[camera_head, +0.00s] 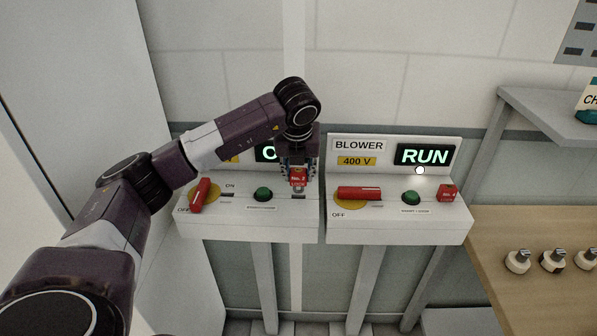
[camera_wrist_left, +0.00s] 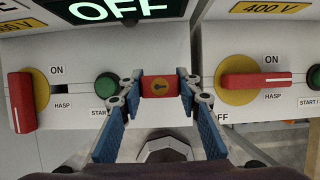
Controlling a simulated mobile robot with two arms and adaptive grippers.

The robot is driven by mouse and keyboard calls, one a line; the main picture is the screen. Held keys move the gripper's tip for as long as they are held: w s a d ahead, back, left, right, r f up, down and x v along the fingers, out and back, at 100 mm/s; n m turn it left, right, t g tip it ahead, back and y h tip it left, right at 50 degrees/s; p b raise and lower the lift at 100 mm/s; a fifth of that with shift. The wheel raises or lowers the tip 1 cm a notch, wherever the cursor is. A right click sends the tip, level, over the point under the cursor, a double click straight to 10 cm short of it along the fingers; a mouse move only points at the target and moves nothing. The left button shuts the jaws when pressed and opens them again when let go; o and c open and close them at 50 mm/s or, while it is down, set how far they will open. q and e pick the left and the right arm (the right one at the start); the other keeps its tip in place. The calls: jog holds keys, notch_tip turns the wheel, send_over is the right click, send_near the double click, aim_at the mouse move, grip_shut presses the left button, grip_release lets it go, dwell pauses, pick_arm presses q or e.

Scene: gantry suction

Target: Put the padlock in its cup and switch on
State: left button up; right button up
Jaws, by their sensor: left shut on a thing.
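My left gripper (camera_head: 298,180) is shut on a red padlock (camera_head: 298,174) marked "No. 2", over the right end of the left switch box (camera_head: 250,228). In the left wrist view the padlock (camera_wrist_left: 160,87) sits between both blue-padded fingers (camera_wrist_left: 160,92), its keyhole showing. Its cup is mostly hidden; I cannot tell whether the padlock touches it. The left box's red switch handle (camera_head: 200,194) stands at OFF on a yellow disc, beside the hasp slot (camera_wrist_left: 62,91). A green start button (camera_head: 263,194) lies left of the padlock. The display (camera_wrist_left: 105,10) reads OFF. My right gripper is out of view.
The right box (camera_head: 400,228), labelled BLOWER, shows RUN (camera_head: 425,156); its red handle (camera_head: 359,193) lies horizontal at ON. Another red padlock (camera_head: 448,192) sits at its right end. A wooden bench (camera_head: 530,225) with several small knobs and a grey shelf (camera_head: 550,115) stand at right.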

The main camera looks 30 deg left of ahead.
aim_at(298, 184)
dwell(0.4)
pick_arm(q)
jog(key=shift+f+b, duration=1.75)
jog(key=shift+f, duration=0.35)
jog(key=o, duration=1.3)
jog(key=v, duration=1.2)
jog(key=shift+r, duration=0.1)
